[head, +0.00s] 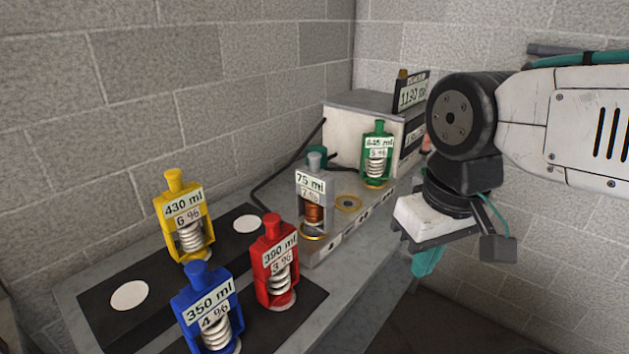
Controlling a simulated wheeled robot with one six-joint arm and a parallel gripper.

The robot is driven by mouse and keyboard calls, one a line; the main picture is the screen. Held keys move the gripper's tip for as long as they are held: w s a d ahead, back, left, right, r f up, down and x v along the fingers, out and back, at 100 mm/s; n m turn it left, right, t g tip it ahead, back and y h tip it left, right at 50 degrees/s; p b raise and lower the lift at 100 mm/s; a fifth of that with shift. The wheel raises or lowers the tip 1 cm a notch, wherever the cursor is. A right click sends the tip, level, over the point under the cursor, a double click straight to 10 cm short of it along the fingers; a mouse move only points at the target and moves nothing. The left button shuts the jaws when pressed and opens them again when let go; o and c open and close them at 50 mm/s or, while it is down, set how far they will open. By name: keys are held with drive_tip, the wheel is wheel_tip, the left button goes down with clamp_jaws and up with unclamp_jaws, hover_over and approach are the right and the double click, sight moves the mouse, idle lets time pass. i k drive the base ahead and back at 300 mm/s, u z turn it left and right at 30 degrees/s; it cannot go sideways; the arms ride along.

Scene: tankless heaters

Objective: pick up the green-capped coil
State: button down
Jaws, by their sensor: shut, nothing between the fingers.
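The green-capped coil (377,153) stands upright toward the back right, in front of a pale box. Its green frame holds a white coil, and its label reads 845 ml, 5 %, though the print is small. My gripper (425,263) is to the right of the green-capped coil and lower in the picture, apart from it. Its teal fingers point down, shut and empty; they are partly hidden by the gripper body.
Yellow (173,184), red (268,235) and blue (192,285) coils stand on black mats. A pale box (341,130) stands behind.

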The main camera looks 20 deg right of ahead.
sight(379, 144)
drive_tip(key=z, duration=1.65)
drive_tip(key=i, duration=1)
drive_tip(key=u, duration=2.5)
